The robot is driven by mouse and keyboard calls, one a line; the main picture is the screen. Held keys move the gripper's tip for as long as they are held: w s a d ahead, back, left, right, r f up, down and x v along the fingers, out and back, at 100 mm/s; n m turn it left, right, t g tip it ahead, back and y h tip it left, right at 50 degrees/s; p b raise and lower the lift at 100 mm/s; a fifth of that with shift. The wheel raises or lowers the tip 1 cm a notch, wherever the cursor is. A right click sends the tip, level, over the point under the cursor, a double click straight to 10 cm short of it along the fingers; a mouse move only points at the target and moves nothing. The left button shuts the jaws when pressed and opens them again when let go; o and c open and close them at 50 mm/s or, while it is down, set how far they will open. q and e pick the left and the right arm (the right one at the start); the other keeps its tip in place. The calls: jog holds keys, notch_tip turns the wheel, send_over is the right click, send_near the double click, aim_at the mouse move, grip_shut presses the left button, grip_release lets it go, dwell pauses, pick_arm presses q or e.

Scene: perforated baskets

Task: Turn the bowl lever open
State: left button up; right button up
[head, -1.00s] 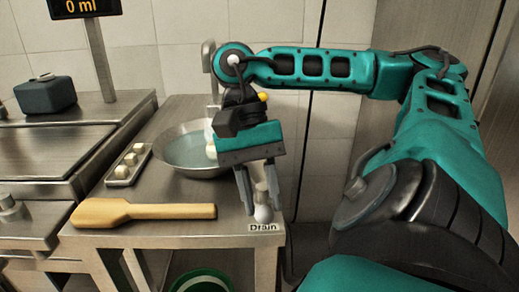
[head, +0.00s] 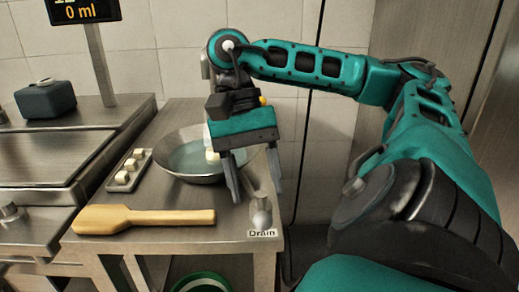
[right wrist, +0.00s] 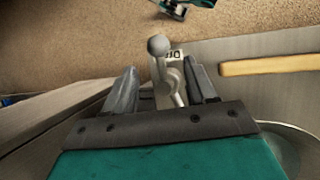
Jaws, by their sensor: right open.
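The lever (head: 261,218), grey with a rounded knob, stands at the front right corner of the metal table by a Drain label. It also shows in the right wrist view (right wrist: 158,47). The metal bowl (head: 190,178) with bluish water sits behind it, partly hidden by my right gripper. My right gripper (head: 256,201) points down over the lever with its fingers apart. In the right wrist view its fingers (right wrist: 161,68) lie on both sides of the lever's shaft, and the knob sticks out past the fingertips. Contact cannot be told. My left gripper is not in view.
A wooden paddle (head: 150,219) lies along the table front. A small tray (head: 123,182) with white cubes is left of the bowl. A green container (head: 203,281) stands below the table. A scale display (head: 84,10) reads 0 ml.

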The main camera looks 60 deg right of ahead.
pick_arm(q)
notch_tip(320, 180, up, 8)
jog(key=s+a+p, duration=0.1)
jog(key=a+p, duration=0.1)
jog(key=p, duration=0.8)
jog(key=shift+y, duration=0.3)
pick_arm(e)
jog(key=v, duration=0.9)
jog(key=shift+r, duration=0.25)
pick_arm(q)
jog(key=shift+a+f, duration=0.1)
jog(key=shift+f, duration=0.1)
pick_arm(e)
jog(key=shift+w, duration=0.1)
